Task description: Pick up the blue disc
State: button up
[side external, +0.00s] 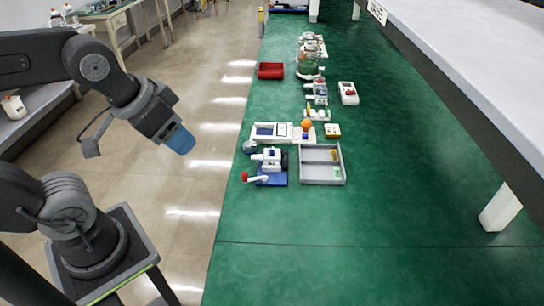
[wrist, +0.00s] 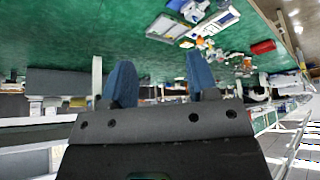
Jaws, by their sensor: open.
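I cannot make out a blue disc for certain in either view. A small grey-blue round item (side external: 249,146) sits at the table's left edge, too small to identify. A blue-based device (side external: 272,178) with a white body and red knob stands just below it. My gripper (side external: 180,139) has blue fingers and hangs over the floor, left of the green table and well apart from everything on it. In the wrist view my gripper (wrist: 161,76) is open, with its two blue fingers apart and nothing between them.
A grey divided tray (side external: 322,180), a white device with a screen (side external: 270,132), an orange ball (side external: 307,125), a red bin (side external: 271,71) and a glass vessel (side external: 308,66) stand on the green table (side external: 400,200). Its near part is clear. A shelf (side external: 480,60) overhangs the right.

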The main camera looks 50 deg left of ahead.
jog(key=shift+c, duration=1.1)
